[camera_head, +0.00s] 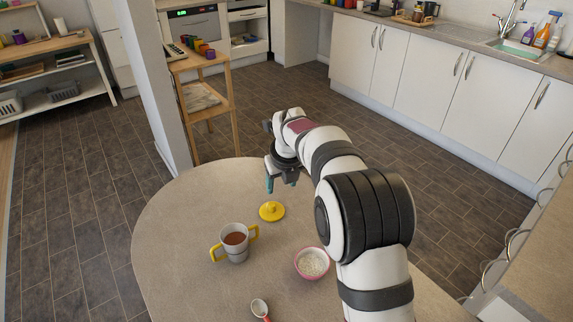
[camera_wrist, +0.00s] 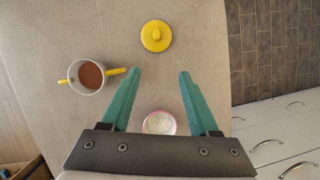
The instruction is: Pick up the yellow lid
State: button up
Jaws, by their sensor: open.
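The yellow lid (camera_head: 271,211) is a round disc with a small knob on top, lying on the table behind the cup in the head view. In the wrist view the lid (camera_wrist: 156,36) lies beyond my fingertips, roughly between their lines. My gripper (camera_head: 276,182) is above the table, just behind the lid in the head view. In the wrist view my gripper (camera_wrist: 157,73) shows two teal fingers spread apart with nothing between them. The fingers do not touch the lid.
A grey two-handled cup with yellow handles (camera_head: 236,256) holds brown liquid near the lid. A pink-rimmed bowl (camera_head: 312,263) holds white grains. A small scoop with a red handle (camera_head: 260,308) lies at the front. The table (camera_head: 175,225) is clear left of the cup.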

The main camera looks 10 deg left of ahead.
aim_at(272, 205)
jog(key=shift+m, duration=0.8)
jog(key=x, duration=0.6)
jog(key=w+a+x, duration=0.1)
jog(key=x, duration=0.5)
jog(key=a+x, duration=0.1)
jog(key=x, duration=0.5)
jog(key=shift+w+r, duration=0.25)
jog(key=shift+r, duration=0.15)
jog(key=shift+d, duration=0.1)
grip_shut()
